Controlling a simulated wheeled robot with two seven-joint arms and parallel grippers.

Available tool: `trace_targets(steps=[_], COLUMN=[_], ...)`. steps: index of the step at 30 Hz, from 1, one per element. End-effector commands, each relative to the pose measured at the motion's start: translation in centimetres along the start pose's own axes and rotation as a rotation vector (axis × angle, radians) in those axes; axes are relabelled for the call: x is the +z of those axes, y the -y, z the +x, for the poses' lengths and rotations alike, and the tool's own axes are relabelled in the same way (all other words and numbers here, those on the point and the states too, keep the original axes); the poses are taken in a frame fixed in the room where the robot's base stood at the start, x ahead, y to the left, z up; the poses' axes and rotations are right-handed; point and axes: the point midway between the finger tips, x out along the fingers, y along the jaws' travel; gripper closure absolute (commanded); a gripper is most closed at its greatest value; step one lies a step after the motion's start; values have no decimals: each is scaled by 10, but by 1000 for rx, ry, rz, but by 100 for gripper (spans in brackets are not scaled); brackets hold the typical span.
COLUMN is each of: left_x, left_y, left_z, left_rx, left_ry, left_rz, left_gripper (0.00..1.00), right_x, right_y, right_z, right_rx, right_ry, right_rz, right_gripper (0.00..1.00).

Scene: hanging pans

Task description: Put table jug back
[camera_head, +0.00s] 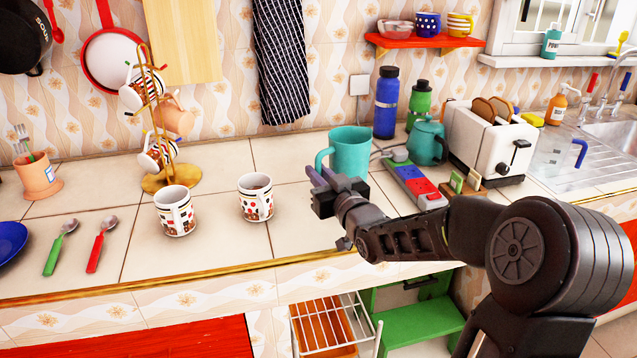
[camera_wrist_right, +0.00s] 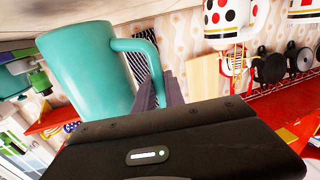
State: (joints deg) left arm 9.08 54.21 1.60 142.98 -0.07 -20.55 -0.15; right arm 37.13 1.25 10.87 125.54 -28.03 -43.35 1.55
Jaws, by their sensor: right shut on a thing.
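The teal jug (camera_head: 350,148) is upright near the back of the tiled counter, with its handle on the left side. My right gripper (camera_head: 320,178) reaches in from the right, in front of the jug, and is shut on the jug's handle. In the right wrist view the jug (camera_wrist_right: 85,75) fills the upper left, and the gripper's fingers (camera_wrist_right: 160,92) are at its handle. The jug's base is partly hidden by the gripper, so I cannot tell whether it touches the counter. My left gripper is not in view.
Two patterned mugs (camera_head: 176,212) (camera_head: 256,198) stand left of the jug, near a golden mug tree (camera_head: 168,178). A blue bottle (camera_head: 386,103), a teal teapot (camera_head: 427,143), a power strip (camera_head: 414,182) and a toaster (camera_head: 489,142) crowd the right. A red shelf (camera_head: 425,42) hangs above.

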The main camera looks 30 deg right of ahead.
Motion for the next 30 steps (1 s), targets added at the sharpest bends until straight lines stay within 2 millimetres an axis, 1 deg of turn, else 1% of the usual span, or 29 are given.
trace_targets(steps=[1,5,13,18,19,26,27,30], left_x=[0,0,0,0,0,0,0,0], left_y=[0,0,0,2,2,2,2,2], left_z=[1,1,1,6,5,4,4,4], left_rx=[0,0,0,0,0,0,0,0], left_ry=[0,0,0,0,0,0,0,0], left_rz=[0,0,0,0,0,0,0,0], left_gripper=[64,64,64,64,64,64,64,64], right_x=[8,21,22,26,27,26,26,27], right_y=[0,0,0,0,0,0,0,0], right_z=[0,0,0,0,0,0,0,0], right_rx=[0,0,0,0,0,0,0,0], right_ry=[0,-2,-5,-5,0,1,1,1], right_rz=[0,-1,-3,-3,0,0,0,0], right_gripper=[100,100,100,100,84,65,64,64])
